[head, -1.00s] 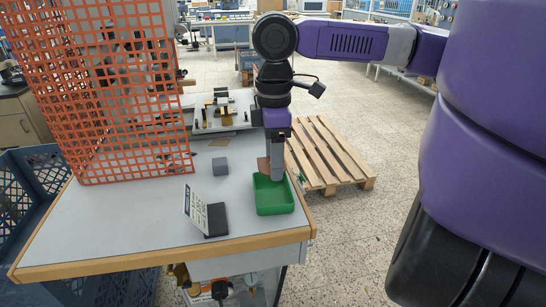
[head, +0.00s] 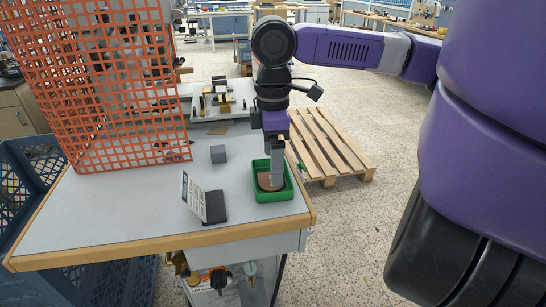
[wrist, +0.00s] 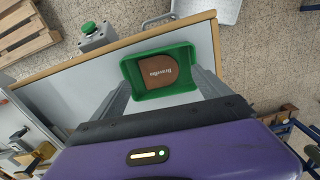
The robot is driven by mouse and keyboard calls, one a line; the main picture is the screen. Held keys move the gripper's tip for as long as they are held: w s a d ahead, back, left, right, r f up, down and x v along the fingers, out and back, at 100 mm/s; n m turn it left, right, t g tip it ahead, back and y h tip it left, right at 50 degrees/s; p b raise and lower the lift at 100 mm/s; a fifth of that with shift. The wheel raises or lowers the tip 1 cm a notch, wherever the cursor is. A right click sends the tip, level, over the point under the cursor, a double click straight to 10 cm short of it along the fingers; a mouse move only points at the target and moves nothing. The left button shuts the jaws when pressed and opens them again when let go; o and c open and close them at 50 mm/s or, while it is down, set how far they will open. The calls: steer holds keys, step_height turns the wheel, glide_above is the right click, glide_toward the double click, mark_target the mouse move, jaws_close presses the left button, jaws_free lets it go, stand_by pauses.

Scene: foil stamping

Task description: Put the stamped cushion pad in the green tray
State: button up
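The stamped cushion pad (head: 265,182) is a brown piece with a rounded end. It lies inside the green tray (head: 287,194) near the table's front right corner. In the wrist view the pad (wrist: 158,72) lies flat on the floor of the tray (wrist: 180,98), with pale lettering facing up. My gripper (head: 277,182) points down over the tray. In the wrist view its two fingers (wrist: 160,80) are spread wide on either side, with nothing between them. The fingers hide part of the pad in the head view.
A dark stand with a white printed card (head: 205,203) is left of the tray. A grey block (head: 218,154) sits behind it. An orange mesh guard (head: 95,85) stands at the left, and a fixture (head: 222,103) is at the back. A wooden pallet (head: 325,145) lies on the floor to the right.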

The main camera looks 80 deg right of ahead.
step_height(320, 180, up, 8)
stand_by(0.6)
steer(key=shift+s+f, duration=0.1)
steer(key=shift+f, duration=0.05)
stand_by(0.4)
